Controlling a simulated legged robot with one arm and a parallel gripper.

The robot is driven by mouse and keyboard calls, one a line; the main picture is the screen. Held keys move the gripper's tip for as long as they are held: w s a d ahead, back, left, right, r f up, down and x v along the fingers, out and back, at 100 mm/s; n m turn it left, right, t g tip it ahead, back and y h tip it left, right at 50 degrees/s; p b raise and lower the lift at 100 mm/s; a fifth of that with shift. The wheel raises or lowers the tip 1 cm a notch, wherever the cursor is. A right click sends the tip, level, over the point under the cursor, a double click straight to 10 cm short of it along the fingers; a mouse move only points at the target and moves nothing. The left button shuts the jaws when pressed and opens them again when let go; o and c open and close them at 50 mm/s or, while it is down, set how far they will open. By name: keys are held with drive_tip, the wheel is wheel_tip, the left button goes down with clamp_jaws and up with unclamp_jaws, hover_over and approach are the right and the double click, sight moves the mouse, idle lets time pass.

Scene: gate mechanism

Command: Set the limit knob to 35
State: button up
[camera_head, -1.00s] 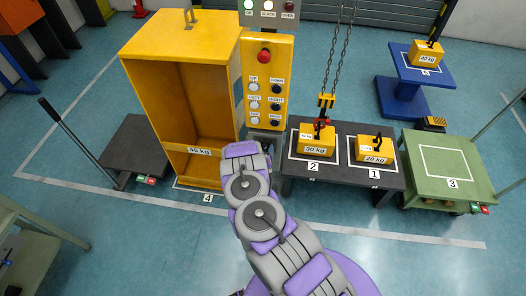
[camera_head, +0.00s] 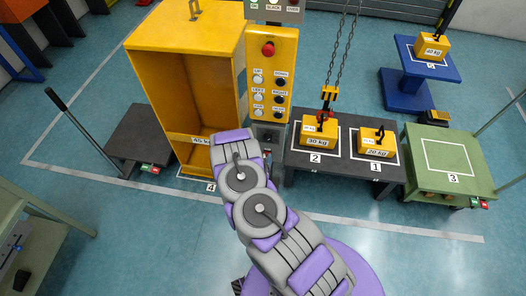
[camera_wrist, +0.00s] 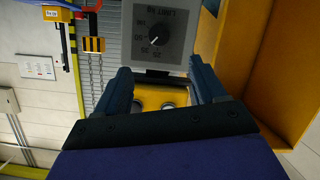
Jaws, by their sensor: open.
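The limit knob (camera_wrist: 160,34) is a dark round dial on a grey plate (camera_wrist: 150,62) at the top of the wrist view. The plate's lettering appears upside down. A white pointer line runs toward the lower left of the dial, near a number on the scale; the exact setting is too small to read surely. My gripper (camera_wrist: 162,88) is open and empty, its two blue fingers apart, with the knob beyond the fingertips and not touched. In the head view the grey limit box (camera_head: 268,133) sits below the yellow button panel (camera_head: 270,78); my arm hides most of my gripper there.
A tall yellow cabinet (camera_head: 185,48) stands left of the panel, close beside my arm. A dark table (camera_head: 345,170) with two yellow weights stands to the right, under a chain hoist hook (camera_head: 328,94). A green table (camera_head: 447,160) and blue stand (camera_head: 405,90) are farther right.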

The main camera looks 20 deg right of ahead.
drive_tip(key=v, duration=0.4)
idle(0.7)
